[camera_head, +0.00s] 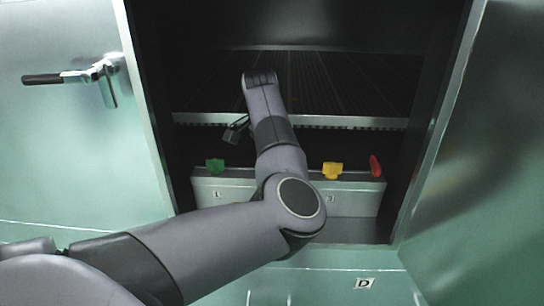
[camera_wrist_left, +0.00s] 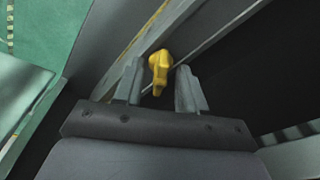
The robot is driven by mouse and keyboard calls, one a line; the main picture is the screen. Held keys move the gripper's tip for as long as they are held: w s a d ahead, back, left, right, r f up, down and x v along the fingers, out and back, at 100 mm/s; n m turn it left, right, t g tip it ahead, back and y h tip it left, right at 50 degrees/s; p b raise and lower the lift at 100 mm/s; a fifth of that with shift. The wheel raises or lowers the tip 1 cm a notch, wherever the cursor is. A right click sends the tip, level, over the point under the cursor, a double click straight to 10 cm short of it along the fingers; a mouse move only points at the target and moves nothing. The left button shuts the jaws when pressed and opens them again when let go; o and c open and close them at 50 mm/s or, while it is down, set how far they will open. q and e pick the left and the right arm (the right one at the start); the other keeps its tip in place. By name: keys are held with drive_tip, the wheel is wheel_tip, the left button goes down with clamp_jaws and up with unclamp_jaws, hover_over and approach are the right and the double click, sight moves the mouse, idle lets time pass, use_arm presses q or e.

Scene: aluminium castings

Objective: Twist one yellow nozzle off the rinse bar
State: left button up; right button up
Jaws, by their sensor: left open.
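The rinse bar (camera_head: 350,195) is a pale grey bar low inside the dark cabinet opening, with number labels on its front. On it the head view shows a green nozzle (camera_head: 215,165), a yellow nozzle (camera_head: 333,169) and a red nozzle (camera_head: 376,165). The bar's middle is behind my left arm. In the left wrist view my left gripper (camera_wrist_left: 158,78) is open, with a yellow nozzle (camera_wrist_left: 160,64) between its fingertips and a gap on both sides. I cannot tell which place on the bar this nozzle has. My left fingers are not clear in the head view.
The cabinet opening has metal edges on the left (camera_head: 150,110) and right (camera_head: 445,110). A dark slatted rack (camera_head: 350,80) with a light front rail (camera_head: 350,122) lies above and behind the bar. A door handle (camera_head: 75,76) juts out at left.

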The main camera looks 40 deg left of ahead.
use_arm(q)
drive_tip(key=shift+c, duration=0.3)
clamp_jaws()
drive_tip(key=n, duration=0.3)
drive_tip(key=shift+b, duration=0.3)
drive_tip(key=n, duration=0.1)
drive_tip(key=n+y, duration=0.1)
drive_tip(key=n, duration=0.1)
drive_tip(key=shift+d, duration=0.25)
